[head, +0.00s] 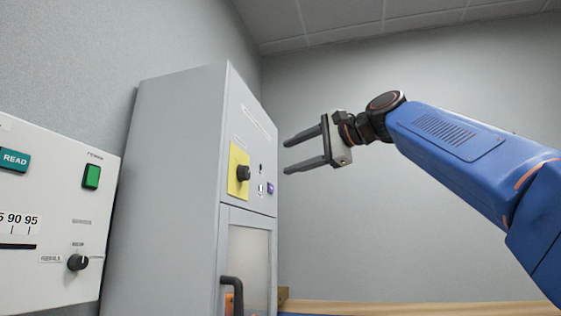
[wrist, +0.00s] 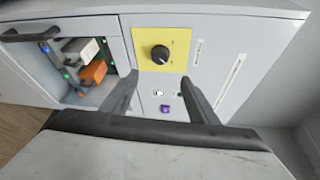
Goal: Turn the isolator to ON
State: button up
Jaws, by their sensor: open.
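The isolator (head: 243,174) is a black rotary knob on a yellow plate (head: 236,160), on the upper front of a tall grey cabinet. In the wrist view the knob (wrist: 160,54) sits on the yellow plate (wrist: 145,62), above and between my finger tips. A pale pointer mark shows on the knob; its labels are too small to read. My gripper (head: 287,156) is open and empty, in front of the cabinet and to the right of the knob. In the wrist view the two fingers of my gripper (wrist: 161,88) point toward the panel, apart from the knob.
Below the panel is a cabinet door (head: 250,265) with a window and a black handle (head: 234,290). A purple button (head: 270,188) is beside the knob. A white panel (head: 45,270) with a green switch (head: 91,176) stands at left. Space around my gripper is clear.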

jog(key=shift+v, duration=0.9)
jog(key=s+d+f+n+g+h, duration=0.1)
jog(key=s+d+f+h, duration=0.15)
jog(key=f, duration=0.85)
jog(key=s+d+f+n+h, duration=0.1)
jog(key=s+d+f+h, duration=0.15)
jog(key=f, duration=0.85)
jog(key=s+d+f+n+g+h, duration=0.15)
jog(key=d+f, duration=0.25)
jog(key=f, duration=0.8)
jog(key=s+d+f+n+g+h, duration=0.1)
jog(key=s+d+f+n+h, duration=0.1)
jog(key=s+f, duration=0.5)
jog(key=s+d+f+n+g+h, duration=0.1)
jog(key=s+d+f, duration=0.3)
jog(key=f, duration=1.5)
jog(key=s+d+f+n+g+h, duration=0.2)
jog(key=s+d+f+n+h, duration=0.1)
jog(key=s+f, duration=0.7)
notch_tip(320, 180, down, 4)
jog(key=shift+s+d+r, duration=0.1)
jog(key=shift+s+d, duration=0.25)
jog(key=shift+d, duration=0.25)
jog(key=shift+n, duration=0.25)
